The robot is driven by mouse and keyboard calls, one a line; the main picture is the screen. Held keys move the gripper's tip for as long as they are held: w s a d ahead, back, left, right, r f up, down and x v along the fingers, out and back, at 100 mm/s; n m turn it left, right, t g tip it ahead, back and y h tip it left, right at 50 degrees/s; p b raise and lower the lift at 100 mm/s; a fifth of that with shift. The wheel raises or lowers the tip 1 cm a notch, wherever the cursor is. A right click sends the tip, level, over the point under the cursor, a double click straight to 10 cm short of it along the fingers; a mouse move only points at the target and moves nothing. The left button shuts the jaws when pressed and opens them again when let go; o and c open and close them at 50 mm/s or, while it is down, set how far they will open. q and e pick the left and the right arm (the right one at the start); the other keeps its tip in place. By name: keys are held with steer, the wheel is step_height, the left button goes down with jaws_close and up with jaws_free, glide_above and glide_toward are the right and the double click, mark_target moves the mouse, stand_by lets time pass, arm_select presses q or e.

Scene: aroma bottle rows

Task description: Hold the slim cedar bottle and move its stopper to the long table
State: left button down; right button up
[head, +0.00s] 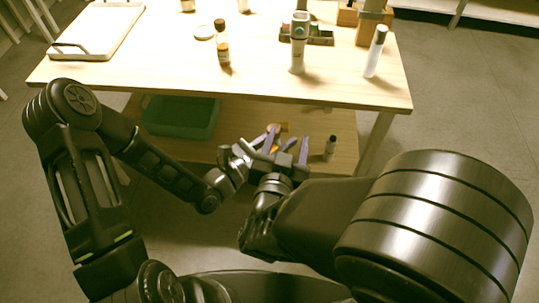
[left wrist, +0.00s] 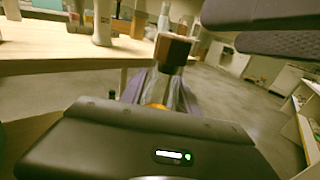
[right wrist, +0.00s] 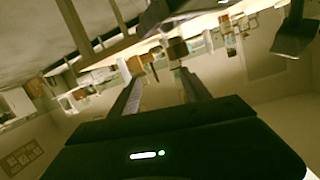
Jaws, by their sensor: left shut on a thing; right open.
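My left gripper (head: 268,148) is in front of the table's near edge, shut on an amber bottle (head: 276,149). The left wrist view shows a sliver of the amber bottle (left wrist: 156,105) between the purple fingers, with a dark brown blocky stopper (left wrist: 172,50) above. I cannot read a label, and most of the bottle is hidden. My right gripper (head: 290,150) is close beside it, open. In the right wrist view a brown block (right wrist: 177,48), seemingly the stopper, shows near the right fingertip; I cannot tell if it touches. The long table (head: 130,75) lies beyond.
An amber bottle (head: 222,50), a grey-white bottle (head: 298,50) and a white bottle (head: 376,52) stand on the table. A white tray (head: 62,47) lies left, a small rack (head: 320,38) behind. The lower shelf holds a green bin (head: 180,116) and a dark bottle (head: 330,148). The table's front left is clear.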

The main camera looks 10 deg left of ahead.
steer(key=s+a+n, duration=0.1)
steer(key=s, duration=0.1)
steer(key=s+a+f+n+t+y, duration=0.1)
steer(key=a, duration=0.1)
steer(key=shift+s+a+f+n, duration=0.2)
steer(key=shift+s+n, duration=0.1)
steer(key=shift+s, duration=0.1)
steer(key=shift+w, duration=0.15)
steer(key=w+f, duration=0.1)
steer(key=w, duration=1)
steer(key=shift+w+a+f, duration=0.15)
steer(key=shift+w+f, duration=0.2)
steer(key=shift+c, duration=0.4)
jaws_close()
steer(key=shift+r, duration=0.2)
stand_by(0.5)
